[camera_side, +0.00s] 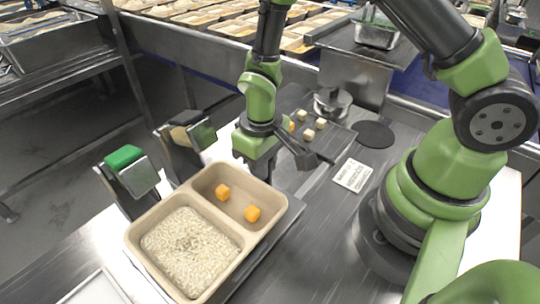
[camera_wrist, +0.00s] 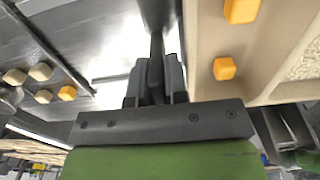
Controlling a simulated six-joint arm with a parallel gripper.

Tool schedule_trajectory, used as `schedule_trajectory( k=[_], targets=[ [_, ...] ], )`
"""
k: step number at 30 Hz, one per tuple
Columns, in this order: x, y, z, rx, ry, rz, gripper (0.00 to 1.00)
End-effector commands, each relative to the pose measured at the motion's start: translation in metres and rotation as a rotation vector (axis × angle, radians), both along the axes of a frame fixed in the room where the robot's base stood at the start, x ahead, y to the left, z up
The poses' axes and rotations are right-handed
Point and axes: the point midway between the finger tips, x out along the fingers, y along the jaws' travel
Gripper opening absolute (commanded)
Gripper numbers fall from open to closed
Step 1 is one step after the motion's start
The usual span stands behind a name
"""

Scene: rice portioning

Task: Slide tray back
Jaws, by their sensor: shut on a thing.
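A beige two-compartment tray (camera_side: 187,175) lies on a dark flat base (camera_side: 292,208) in the side view. Its large compartment holds rice (camera_side: 190,245). The other compartment holds two orange cubes (camera_side: 222,192). The tray's wall also shows at the right of the wrist view (camera_wrist: 200,60). My gripper (camera_side: 258,168) is low at the tray's far end, close beside its rim. In the wrist view my gripper (camera_wrist: 155,75) is shut on a narrow dark bar (camera_wrist: 156,50) next to the tray. I cannot tell whether the bar is joined to the tray or its base.
A dark board with several pale and orange cubes (camera_side: 308,134) lies behind my gripper. A black disc (camera_side: 374,135) and a white label card (camera_side: 352,175) lie to its right. Two upright devices, one with a green top (camera_side: 123,158), stand left of the tray.

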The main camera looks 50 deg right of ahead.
Motion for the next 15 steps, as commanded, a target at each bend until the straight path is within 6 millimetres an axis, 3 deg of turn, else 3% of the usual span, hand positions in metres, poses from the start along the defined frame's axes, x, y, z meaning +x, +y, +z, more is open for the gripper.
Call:
schedule_trajectory(
  k=[5,6,7,15],
  targets=[
    [0.001,0.0049,0.0008,0.004,-0.006,-0.002,0.0],
    [0.0011,0.0049,0.0008,0.004,-0.006,-0.003,0.2],
    [0.0011,0.0048,0.0008,0.004,-0.006,-0.003,0.23],
    [0.0007,0.0036,0.0006,0.003,-0.004,0.0,0.23]
  ],
)
